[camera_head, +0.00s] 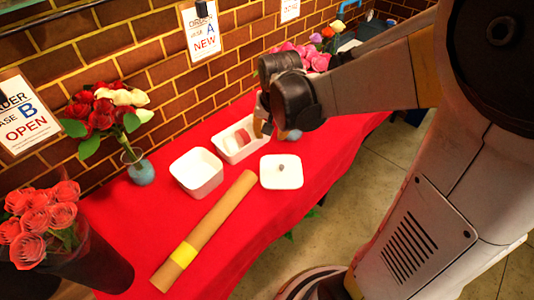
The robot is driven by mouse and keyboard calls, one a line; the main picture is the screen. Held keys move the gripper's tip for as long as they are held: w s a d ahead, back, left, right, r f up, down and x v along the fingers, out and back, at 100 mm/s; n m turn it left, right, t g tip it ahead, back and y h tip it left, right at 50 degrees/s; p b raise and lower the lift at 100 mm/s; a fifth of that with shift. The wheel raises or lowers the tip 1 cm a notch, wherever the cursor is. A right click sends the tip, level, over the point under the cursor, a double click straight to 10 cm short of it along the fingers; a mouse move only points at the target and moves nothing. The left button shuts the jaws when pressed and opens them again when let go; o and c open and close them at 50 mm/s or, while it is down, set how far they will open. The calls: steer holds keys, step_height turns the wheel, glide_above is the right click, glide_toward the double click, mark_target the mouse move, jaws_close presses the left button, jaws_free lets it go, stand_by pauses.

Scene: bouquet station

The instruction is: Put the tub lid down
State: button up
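The white square tub lid (281,171) with a small grey knob appears to lie flat on the red table, knob up, right of the cardboard tube. The open white tub (197,172) stands to its left, its top uncovered. My gripper (264,128) is above and behind the lid, at the right end of a white tray, apart from the lid. The gripper's fingers are small and partly hidden by my wrist, so whether they are open or shut is unclear.
The white tray (226,151) holds a reddish and white item (242,138). A long cardboard tube (212,221) with a yellow band lies in front. A vase of red and white flowers (107,115) stands left, a dark bucket (98,265) with red flowers front left. Bare red cloth (320,165) lies right.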

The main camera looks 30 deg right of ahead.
steer(key=s+a+r+n+t+y, duration=0.1)
steer(key=s+a+r+n+t, duration=0.3)
steer(key=s+a+r, duration=0.4)
steer(key=shift+s+r+n, duration=0.15)
steer(key=shift+s+n, duration=0.65)
steer(key=shift+s, duration=1.7)
